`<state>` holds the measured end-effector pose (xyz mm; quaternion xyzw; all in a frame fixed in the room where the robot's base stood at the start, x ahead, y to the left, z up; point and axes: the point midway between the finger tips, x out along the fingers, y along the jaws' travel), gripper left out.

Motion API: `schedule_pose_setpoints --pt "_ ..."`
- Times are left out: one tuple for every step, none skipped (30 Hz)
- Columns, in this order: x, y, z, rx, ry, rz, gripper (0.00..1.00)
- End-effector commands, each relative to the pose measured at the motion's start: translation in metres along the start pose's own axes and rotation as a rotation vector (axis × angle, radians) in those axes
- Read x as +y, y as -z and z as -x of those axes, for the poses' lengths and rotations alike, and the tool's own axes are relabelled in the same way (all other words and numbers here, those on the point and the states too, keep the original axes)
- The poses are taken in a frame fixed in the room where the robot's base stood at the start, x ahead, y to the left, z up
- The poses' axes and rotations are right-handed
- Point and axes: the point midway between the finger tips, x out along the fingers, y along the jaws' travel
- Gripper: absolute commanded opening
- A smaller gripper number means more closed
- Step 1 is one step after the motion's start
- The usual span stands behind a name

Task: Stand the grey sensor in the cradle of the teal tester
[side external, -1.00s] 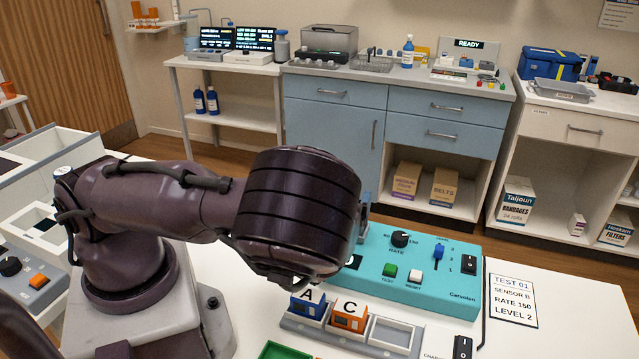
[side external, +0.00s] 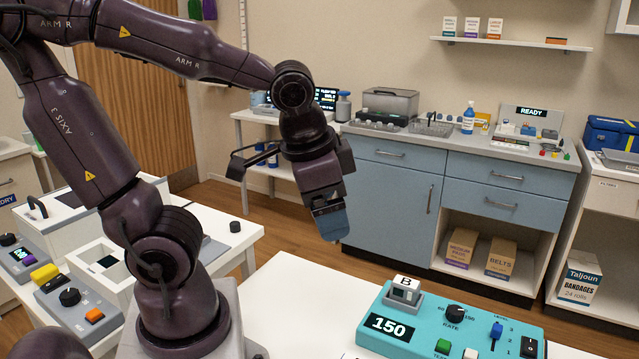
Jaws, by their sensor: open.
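The grey sensor (side external: 405,294), with a white top marked B, stands upright at the back left of the teal tester (side external: 440,318). It appears to sit in the cradle, which I cannot make out separately from it. The tester's display (side external: 388,327) reads 150. My gripper (side external: 330,218) is open and empty, raised behind and to the left of the sensor, clearly apart from it. Its fingers point down and overlap each other in this view.
The tester carries a rate knob (side external: 455,312), a blue level slider (side external: 496,331) and a black switch (side external: 529,347). The white table (side external: 315,305) left of the tester is bare. A blue cabinet (side external: 390,200) stands behind. Grey devices with knobs are at left.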

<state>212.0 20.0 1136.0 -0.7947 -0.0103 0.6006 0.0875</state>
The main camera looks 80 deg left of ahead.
Motion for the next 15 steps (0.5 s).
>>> schedule_pose_setpoints --pt "0.003 -0.001 0.014 0.066 -0.028 0.047 0.84" --pt "0.005 -0.001 0.02 0.096 -0.044 0.068 0.84" --pt "0.007 -0.001 0.027 0.13 -0.062 0.088 0.84" --pt "0.009 -0.001 0.032 0.152 -0.073 0.103 0.84" --pt "0.011 -0.002 0.035 0.171 -0.083 0.115 0.84" --pt "0.013 -0.002 0.039 0.19 -0.092 0.126 0.84" --pt "0.014 -0.002 0.041 0.2 -0.098 0.131 0.84" --pt "0.014 -0.002 0.043 0.208 -0.102 0.135 0.84" --pt "0.015 -0.002 0.044 0.214 -0.106 0.139 0.84" --pt "0.015 -0.002 0.045 0.216 -0.108 0.141 0.84" --pt "0.016 -0.002 0.045 0.217 -0.109 0.141 0.84" --pt "0.016 -0.002 0.045 0.217 -0.109 0.141 0.84" --pt "0.016 -0.002 0.045 0.216 -0.109 0.141 0.84" --pt "0.016 -0.002 0.045 0.216 -0.109 0.141 0.84" --pt "0.016 -0.002 0.045 0.216 -0.109 0.14 0.84"
